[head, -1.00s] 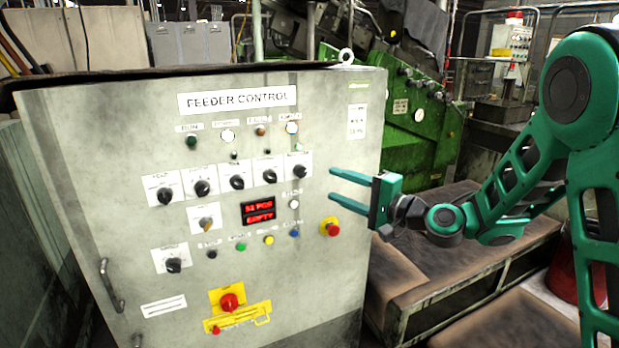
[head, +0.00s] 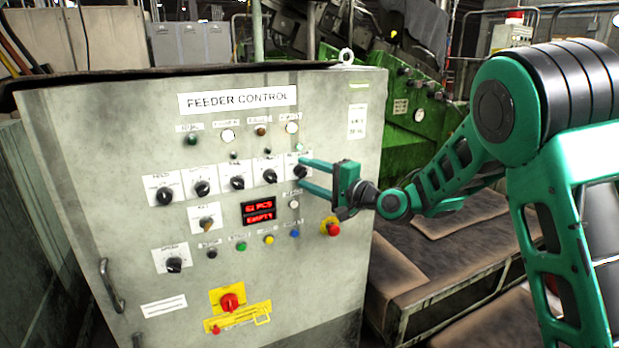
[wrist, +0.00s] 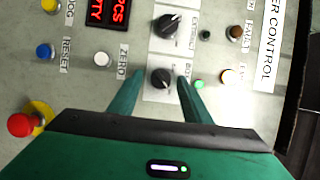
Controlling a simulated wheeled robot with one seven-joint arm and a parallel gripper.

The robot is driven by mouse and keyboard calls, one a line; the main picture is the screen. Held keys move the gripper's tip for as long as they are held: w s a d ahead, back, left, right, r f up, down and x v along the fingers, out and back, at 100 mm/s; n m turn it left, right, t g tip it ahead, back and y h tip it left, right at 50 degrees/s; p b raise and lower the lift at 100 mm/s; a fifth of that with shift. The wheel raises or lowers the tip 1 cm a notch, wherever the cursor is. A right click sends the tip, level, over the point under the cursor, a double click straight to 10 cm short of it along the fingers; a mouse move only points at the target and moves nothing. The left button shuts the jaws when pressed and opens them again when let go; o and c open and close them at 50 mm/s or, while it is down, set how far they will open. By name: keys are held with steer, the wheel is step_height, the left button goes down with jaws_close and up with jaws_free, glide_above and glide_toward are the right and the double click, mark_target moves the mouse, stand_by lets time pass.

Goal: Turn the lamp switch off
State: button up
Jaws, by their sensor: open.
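The feeder control panel (head: 130,125) has a row of black rotary switches on white plates; their small labels are too blurred to tell which is the lamp switch. My gripper (head: 300,173) is open at the right end of this row. The rightmost switch (head: 299,172) is partly covered by the fingers in the head view. In the wrist view this black knob (wrist: 161,79) lies between the tips of my gripper (wrist: 160,75), with a gap on both sides. The neighbouring switch (head: 269,176) also shows in the wrist view (wrist: 168,25), just beyond the fingers.
A red emergency button (head: 332,227) on yellow sits below my gripper. A white button (head: 294,204) and a red digital display (head: 258,212) are nearby. A red main switch (head: 230,302) is lower down. A green machine (head: 420,125) stands behind on the right.

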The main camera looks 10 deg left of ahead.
steer(key=c, duration=1)
steer(key=shift+c, duration=0.2)
steer(key=shift+n, duration=0.3)
steer(key=n, duration=0.1)
steer(key=n+h, duration=0.1)
steer(key=n, duration=0.1)
steer(key=shift+s+r+g+h, duration=0.1)
steer(key=shift+r+g+h, duration=0.1)
steer(key=shift+g+h, duration=0.15)
steer(key=n+h, duration=0.2)
steer(key=n, duration=0.1)
steer(key=shift+s+a+r+n, duration=0.1)
steer(key=shift+a+n, duration=0.05)
steer(key=shift+n, duration=0.15)
steer(key=n+h, duration=0.2)
steer(key=n, duration=0.1)
steer(key=shift+s+a, duration=0.1)
steer(key=shift+a, duration=0.05)
steer(key=shift+a+n+t+h, duration=0.1)
steer(key=shift+n+t+h, duration=0.7)
steer(key=shift+n, duration=0.8)
